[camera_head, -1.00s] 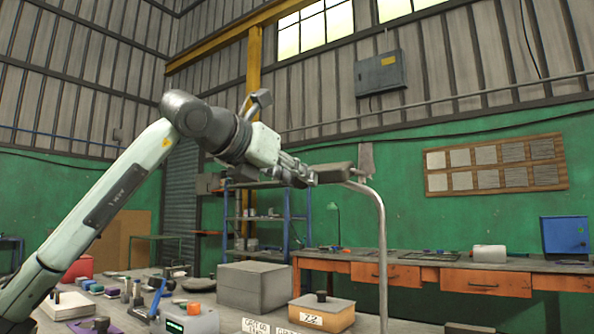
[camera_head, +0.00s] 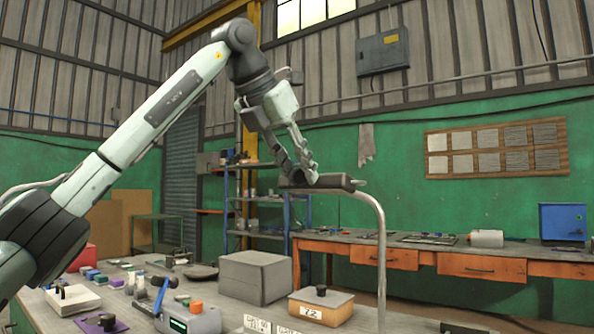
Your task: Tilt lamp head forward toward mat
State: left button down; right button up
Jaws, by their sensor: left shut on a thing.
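The lamp head (camera_head: 338,184) is a dark, flat, elongated piece at the top of a curved grey metal pole (camera_head: 382,255). It lies roughly level, reaching left from the pole's bend. My left gripper (camera_head: 307,181) comes down on it from the upper left and is shut on its left part. The fingers hide some of the lamp head. I cannot make out for certain which surface is the mat; a purple patch (camera_head: 88,325) shows at the lower left. My right gripper is not in view.
On the bench below stand a grey box (camera_head: 256,277), a tan box labelled 72 (camera_head: 321,309), a grey device with a green display (camera_head: 190,320) and several small blocks. An orange-drawered workbench (camera_head: 480,267) is behind. The air around the lamp head looks clear.

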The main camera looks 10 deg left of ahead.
pick_arm(q)
jog(key=shift+w+d+r+g+y, duration=0.15)
jog(key=shift+r+g+y, duration=0.1)
jog(key=shift+g, duration=0.25)
jog(key=shift+w+a+r+g+y, duration=0.1)
jog(key=shift+r+g+y, duration=0.1)
jog(key=shift+g, duration=0.3)
jog(key=c, duration=1.3)
grip_release()
jog(key=shift+o, duration=0.2)
jog(key=shift+r, duration=0.1)
jog(key=v, duration=1.2)
jog(key=shift+w, duration=0.2)
jog(key=shift+d, duration=0.1)
